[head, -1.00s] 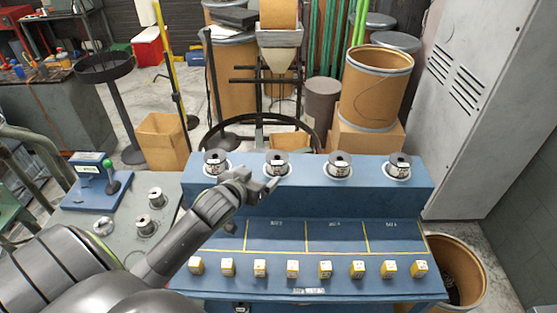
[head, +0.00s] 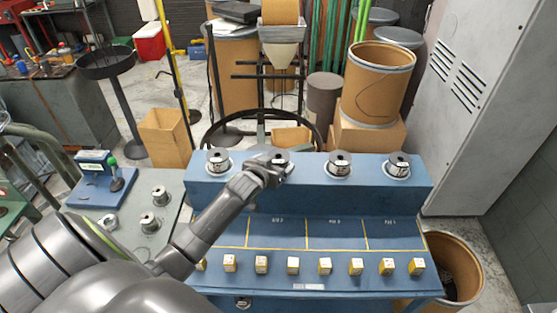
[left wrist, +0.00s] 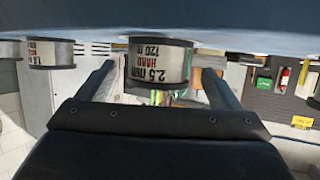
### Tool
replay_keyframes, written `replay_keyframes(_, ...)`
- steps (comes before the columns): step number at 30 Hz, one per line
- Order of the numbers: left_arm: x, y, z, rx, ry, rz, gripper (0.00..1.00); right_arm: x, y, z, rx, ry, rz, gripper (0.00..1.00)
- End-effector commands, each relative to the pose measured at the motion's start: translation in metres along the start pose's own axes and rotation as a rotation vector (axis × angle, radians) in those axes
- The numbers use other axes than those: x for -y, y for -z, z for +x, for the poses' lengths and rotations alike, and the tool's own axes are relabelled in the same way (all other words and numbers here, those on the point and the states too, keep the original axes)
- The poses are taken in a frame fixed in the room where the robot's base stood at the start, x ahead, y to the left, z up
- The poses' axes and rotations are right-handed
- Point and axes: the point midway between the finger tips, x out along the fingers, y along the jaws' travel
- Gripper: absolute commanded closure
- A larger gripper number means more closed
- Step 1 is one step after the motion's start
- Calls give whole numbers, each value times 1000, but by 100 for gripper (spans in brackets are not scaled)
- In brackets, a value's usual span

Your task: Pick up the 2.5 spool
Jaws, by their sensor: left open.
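The 2.5 spool (left wrist: 158,66) is silver with a dark rim, and its label reads 2.5 mm HARD 120 m in the left wrist view. In the head view it is the second spool from the left (head: 279,156) on the blue bench's raised shelf, partly hidden by my gripper. My left gripper (head: 284,171) is at this spool. In the left wrist view my open left gripper (left wrist: 159,68) has a finger on each side of the spool, with visible gaps. My right gripper is not in view.
Other spools stand on the shelf: one at left (head: 218,161) and two at right (head: 339,163), (head: 398,165). Several small yellow-and-white boxes (head: 325,266) line the bench front. More spools (head: 150,222) sit on the grey table at left.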

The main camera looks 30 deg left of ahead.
Motion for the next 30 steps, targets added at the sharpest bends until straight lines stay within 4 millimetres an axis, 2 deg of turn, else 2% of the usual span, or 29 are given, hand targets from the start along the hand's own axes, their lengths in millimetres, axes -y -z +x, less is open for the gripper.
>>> replay_keyframes(3, -2, 2, 12, 0, 0, -2, 14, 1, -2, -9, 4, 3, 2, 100)
replay_keyframes(9, -1, 0, 30, 0, 0, -1, 14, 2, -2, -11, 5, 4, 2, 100)
replay_keyframes(20, -1, -1, 34, -1, -1, 0, 14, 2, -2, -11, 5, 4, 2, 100)
replay_keyframes(30, -1, -1, 34, 0, 0, 0, 58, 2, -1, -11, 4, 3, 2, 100)
